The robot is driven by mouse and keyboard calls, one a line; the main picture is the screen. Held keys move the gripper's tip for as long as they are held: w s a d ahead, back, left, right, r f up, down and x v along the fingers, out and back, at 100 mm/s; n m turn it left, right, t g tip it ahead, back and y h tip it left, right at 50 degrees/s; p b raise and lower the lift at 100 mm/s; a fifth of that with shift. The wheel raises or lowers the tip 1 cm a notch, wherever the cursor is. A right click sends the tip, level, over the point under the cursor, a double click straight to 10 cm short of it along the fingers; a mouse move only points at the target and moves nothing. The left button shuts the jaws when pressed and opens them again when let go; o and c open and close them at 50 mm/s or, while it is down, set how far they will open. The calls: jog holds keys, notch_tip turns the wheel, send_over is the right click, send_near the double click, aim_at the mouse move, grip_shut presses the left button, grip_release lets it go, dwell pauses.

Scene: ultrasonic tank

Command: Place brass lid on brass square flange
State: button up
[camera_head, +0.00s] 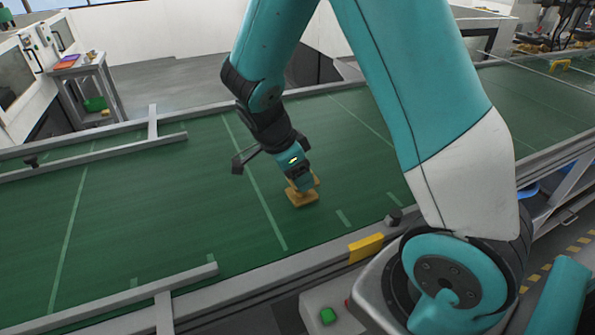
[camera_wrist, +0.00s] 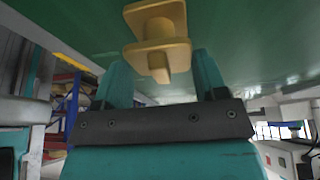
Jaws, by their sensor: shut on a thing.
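The brass square flange (camera_head: 302,199) sits on the green conveyor, below my gripper (camera_head: 299,181). The brass lid (camera_wrist: 155,47) is a square plate with a knob, and the knob is between my teal fingers (camera_wrist: 160,66). The lid is right over the flange's neck, close to or touching it; I cannot tell whether there is a gap. In the head view the lid (camera_head: 315,180) is mostly hidden by my gripper.
The green conveyor (camera_head: 130,220) is clear around the flange. Grey rails (camera_head: 90,155) run along its edges. A yellow block (camera_head: 366,247) and a box with a green button (camera_head: 328,315) are at the near side. A small table (camera_head: 80,65) stands behind at the left.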

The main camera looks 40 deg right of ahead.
jog(key=shift+f, duration=0.15)
jog(key=shift+f, duration=0.1)
jog(key=shift+f, duration=0.15)
jog(key=o, duration=1.2)
jog(key=shift+r, duration=0.2)
